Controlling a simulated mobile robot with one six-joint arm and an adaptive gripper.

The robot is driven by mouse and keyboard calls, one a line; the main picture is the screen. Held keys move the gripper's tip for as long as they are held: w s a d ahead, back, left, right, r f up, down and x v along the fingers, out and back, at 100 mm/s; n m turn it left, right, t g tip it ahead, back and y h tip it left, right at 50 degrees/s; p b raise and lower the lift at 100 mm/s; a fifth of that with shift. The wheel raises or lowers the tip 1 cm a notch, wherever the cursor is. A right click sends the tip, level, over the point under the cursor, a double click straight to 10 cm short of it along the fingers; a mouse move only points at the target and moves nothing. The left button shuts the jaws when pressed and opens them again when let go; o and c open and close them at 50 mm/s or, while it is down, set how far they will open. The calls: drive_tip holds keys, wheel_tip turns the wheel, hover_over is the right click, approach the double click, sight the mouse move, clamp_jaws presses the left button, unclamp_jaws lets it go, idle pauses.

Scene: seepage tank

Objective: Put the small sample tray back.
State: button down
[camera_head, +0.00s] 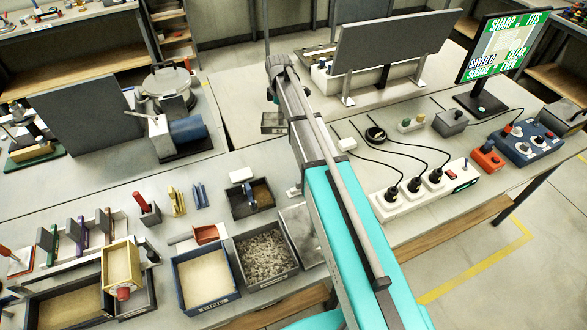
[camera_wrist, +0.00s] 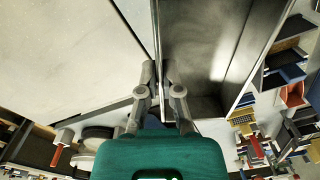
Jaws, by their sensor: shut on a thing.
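The small sample tray appears to be the grey metal box (camera_head: 272,123) beside my arm in the head view, above the bench's middle. In the wrist view a grey metal tray (camera_wrist: 205,75) fills the upper middle, its inside facing the camera and looking empty. My gripper (camera_wrist: 160,72) is shut on its thin near-left wall, one finger on each side. In the head view my arm hides the fingers. I cannot tell whether the tray touches the bench below.
At front stand a blue bin of pale sand (camera_head: 206,278), a grey bin of gravel (camera_head: 265,256) and a small dark box (camera_head: 250,198). A blue-motored machine (camera_head: 188,130) stands left. A power strip (camera_head: 425,192) with cables lies right. A panel (camera_head: 395,40) rises behind.

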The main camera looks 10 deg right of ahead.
drive_tip(key=shift+s+a, duration=0.1)
drive_tip(key=shift+a, duration=0.1)
drive_tip(key=shift+s, duration=0.15)
drive_tip(key=s+f+n+b, duration=0.1)
drive_tip(key=s+n, duration=0.3)
drive_tip(key=s, duration=1.7)
drive_tip(key=shift+s+f+n, duration=0.2)
drive_tip(key=shift+s+n, duration=0.15)
drive_tip(key=shift+n, duration=0.05)
drive_tip(key=shift+a, duration=0.1)
drive_tip(key=w+d+f+b, duration=0.1)
drive_tip(key=w+f+b, duration=0.2)
drive_tip(key=w, duration=0.1)
drive_tip(key=w+f+b, duration=0.3)
drive_tip(key=w, duration=0.1)
drive_tip(key=w+d+f+b, duration=0.1)
drive_tip(key=w+f+b, duration=0.2)
drive_tip(key=w, duration=0.2)
drive_tip(key=shift+d, duration=0.35)
drive_tip(key=shift+f+b, duration=0.1)
drive_tip(key=shift+b, duration=0.2)
